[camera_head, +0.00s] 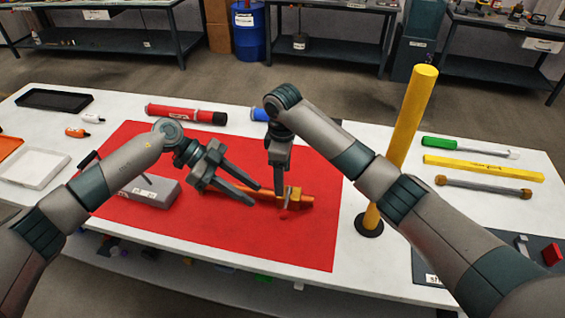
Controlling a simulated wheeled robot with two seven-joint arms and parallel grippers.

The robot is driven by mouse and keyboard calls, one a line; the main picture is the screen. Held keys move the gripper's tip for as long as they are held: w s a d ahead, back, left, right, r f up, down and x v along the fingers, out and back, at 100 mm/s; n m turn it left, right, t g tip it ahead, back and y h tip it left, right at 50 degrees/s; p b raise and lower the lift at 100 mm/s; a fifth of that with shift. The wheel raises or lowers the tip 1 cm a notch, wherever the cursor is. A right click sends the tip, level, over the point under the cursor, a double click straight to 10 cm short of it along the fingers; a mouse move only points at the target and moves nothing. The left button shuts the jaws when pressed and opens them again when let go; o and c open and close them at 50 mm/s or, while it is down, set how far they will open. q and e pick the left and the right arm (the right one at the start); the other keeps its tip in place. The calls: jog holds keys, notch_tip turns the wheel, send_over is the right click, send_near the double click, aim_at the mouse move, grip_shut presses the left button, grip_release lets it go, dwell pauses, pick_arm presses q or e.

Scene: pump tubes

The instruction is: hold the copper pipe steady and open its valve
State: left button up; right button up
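The copper pipe (304,202) lies on the red mat (235,248) near its middle, partly hidden behind my grippers. Its valve (290,196), a small pale fitting, sits near the pipe's right end. My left gripper (256,195) is over the pipe's left part with its two fingers apart; I cannot tell whether they touch the pipe. My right gripper (279,188) points straight down at the pipe, just left of the valve. Its fingers are seen edge-on, so their opening cannot be told.
A yellow post (404,135) on a round black base stands right of the mat. A grey box (147,191) lies at the mat's left. A red cylinder (185,114) lies at the back. Tools, including a green-handled one (470,147), lie on the right. The front of the mat is clear.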

aim_at(297, 199)
notch_tip(297, 199, down, 9)
jog(key=shift+r, duration=0.15)
dwell(0.4)
